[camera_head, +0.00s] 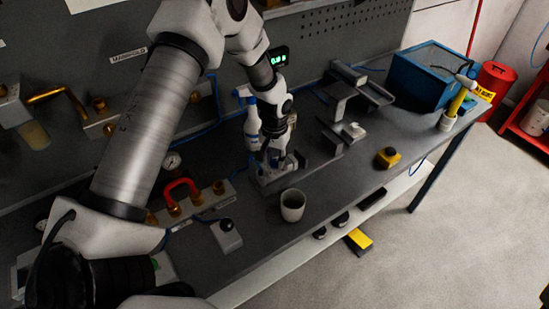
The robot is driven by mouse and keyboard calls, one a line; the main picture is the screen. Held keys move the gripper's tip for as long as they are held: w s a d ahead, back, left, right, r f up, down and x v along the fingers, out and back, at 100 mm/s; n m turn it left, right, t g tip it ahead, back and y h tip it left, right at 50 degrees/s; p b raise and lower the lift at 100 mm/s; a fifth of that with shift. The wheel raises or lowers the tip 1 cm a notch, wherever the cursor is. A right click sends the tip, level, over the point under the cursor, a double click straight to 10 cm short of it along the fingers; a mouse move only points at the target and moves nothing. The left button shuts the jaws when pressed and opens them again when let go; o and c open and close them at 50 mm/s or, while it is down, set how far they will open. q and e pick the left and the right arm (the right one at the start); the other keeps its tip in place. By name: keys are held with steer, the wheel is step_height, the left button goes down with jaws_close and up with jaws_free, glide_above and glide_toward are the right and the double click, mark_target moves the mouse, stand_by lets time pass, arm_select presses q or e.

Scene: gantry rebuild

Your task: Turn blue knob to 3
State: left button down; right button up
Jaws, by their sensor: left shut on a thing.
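My left gripper (277,160) reaches down to a low grey metal fixture (268,180) near the middle of the bench. Its fingers are shut on a small part at this fixture. The fingers and wrist cover that part, so I cannot make out its colour or any numbers. No blue knob can be clearly picked out. A blue-and-white bottle-like thing (252,122) shows just left of the gripper. My right gripper is not in view.
A red pipe loop (182,188) is at left. Bare bench lies right of the cup.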

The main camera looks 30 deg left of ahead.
mark_target(274, 162)
arm_select(q)
steer(key=shift+s+f, duration=0.15)
steer(key=shift+s, duration=0.05)
steer(key=c, duration=0.9)
jaws_free()
steer(key=shift+w, duration=0.1)
step_height(274, 162, up, 12)
steer(key=shift+w+r, duration=0.1)
